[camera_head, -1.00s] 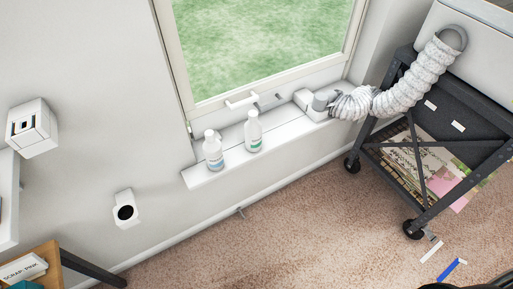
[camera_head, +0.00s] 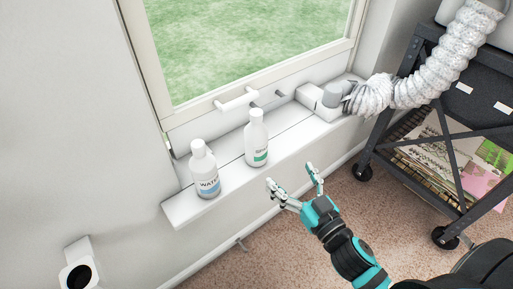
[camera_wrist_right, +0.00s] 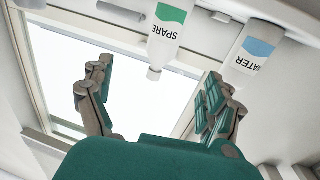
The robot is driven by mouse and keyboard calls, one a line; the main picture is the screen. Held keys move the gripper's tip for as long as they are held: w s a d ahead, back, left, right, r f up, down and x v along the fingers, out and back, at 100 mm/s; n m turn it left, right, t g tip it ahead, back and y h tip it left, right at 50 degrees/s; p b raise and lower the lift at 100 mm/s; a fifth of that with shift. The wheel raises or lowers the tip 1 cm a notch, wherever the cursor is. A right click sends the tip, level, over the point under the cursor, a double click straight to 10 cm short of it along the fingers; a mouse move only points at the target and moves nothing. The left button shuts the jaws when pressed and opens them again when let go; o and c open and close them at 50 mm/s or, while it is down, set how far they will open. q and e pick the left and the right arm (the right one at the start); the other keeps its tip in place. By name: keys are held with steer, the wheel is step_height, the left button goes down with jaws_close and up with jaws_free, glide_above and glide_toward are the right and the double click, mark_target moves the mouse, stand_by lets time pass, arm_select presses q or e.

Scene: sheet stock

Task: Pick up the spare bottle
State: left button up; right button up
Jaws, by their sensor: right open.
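The spare bottle (camera_head: 256,139) is white with a green label band and stands upright on the window sill. In the right wrist view the bottle (camera_wrist_right: 168,28) appears upside down with "SPARE" on its label, beyond and between the fingers. A second white bottle (camera_head: 204,170), labelled "WATER" with a blue band, stands to its left on the sill; it also shows in the right wrist view (camera_wrist_right: 250,52). My right gripper (camera_head: 292,177) is open and empty, below and to the right of the spare bottle, apart from it. My left gripper is not in view.
The white window sill (camera_head: 296,140) runs under the window, with a window handle (camera_head: 236,100) behind the bottles. A ribbed hose (camera_head: 420,86) joins a fitting at the sill's right end. A dark wheeled cart (camera_head: 450,140) stands right.

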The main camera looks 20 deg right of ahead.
mark_target(264, 142)
steer(key=w, duration=0.3)
steer(key=w+a, duration=0.1)
steer(key=w, duration=0.3)
steer(key=w+a, duration=0.1)
steer(key=w, duration=0.3)
steer(key=shift+w, duration=0.1)
steer(key=shift+w+a, duration=0.3)
steer(key=shift+w, duration=0.55)
steer(key=shift+w+a, duration=0.25)
steer(key=shift+w, duration=0.6)
steer(key=shift+w+a, duration=0.3)
steer(key=shift+w, duration=0.55)
steer(key=shift+c, duration=0.5)
steer(key=c, duration=1.3)
steer(key=shift+c, duration=1.1)
steer(key=shift+r, duration=0.1)
